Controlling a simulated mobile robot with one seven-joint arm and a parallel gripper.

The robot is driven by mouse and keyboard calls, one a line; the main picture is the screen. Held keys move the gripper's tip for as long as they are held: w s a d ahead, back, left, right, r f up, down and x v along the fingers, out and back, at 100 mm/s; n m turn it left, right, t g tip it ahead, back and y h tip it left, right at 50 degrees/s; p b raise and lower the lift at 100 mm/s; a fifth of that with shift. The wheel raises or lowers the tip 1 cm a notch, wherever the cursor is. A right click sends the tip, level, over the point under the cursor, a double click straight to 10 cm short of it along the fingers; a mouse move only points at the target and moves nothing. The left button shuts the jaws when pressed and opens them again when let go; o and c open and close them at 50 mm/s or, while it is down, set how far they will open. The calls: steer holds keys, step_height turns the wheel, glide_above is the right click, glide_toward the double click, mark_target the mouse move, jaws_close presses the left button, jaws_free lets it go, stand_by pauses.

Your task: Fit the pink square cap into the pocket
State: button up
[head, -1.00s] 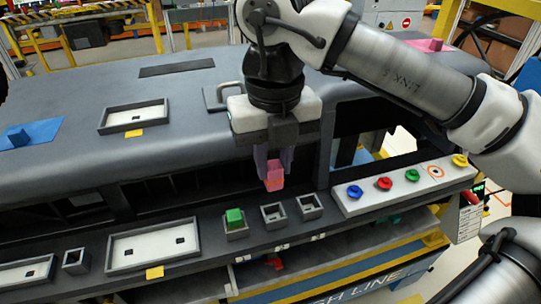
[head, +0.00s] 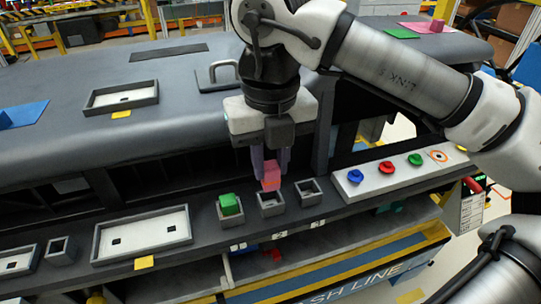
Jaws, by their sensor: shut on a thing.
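The pink square cap (head: 271,176) is between the fingers of my gripper (head: 270,172) in the head view. My gripper points down and is shut on the cap. The cap is upright and appears just above the middle one of three small square pockets (head: 271,204). I cannot tell whether its lower edge touches the pocket rim. The left pocket (head: 231,217) holds a green cap (head: 229,204). The right pocket (head: 309,192) looks empty.
A white panel (head: 400,172) with blue, red and green buttons lies right of the pockets. A long white tray (head: 142,234) lies to their left. A metal handle (head: 222,76) stands on the dashboard top behind my gripper. A lower shelf runs below the ledge.

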mark_target(270, 181)
steer(key=shift+f+b, duration=0.5)
steer(key=shift+f, duration=0.4)
steer(key=shift+f+b, duration=0.15)
steer(key=shift+b, duration=0.35)
stand_by(1.3)
steer(key=shift+f+b, duration=0.3)
steer(key=shift+f, duration=0.05)
steer(key=shift+f+b, duration=0.95)
steer(key=shift+f, duration=0.1)
steer(key=o, duration=1)
steer(key=shift+r, duration=0.1)
steer(key=shift+o, duration=0.2)
steer(key=shift+r, duration=0.1)
step_height(270, 181, up, 14)
steer(key=shift+f, duration=0.2)
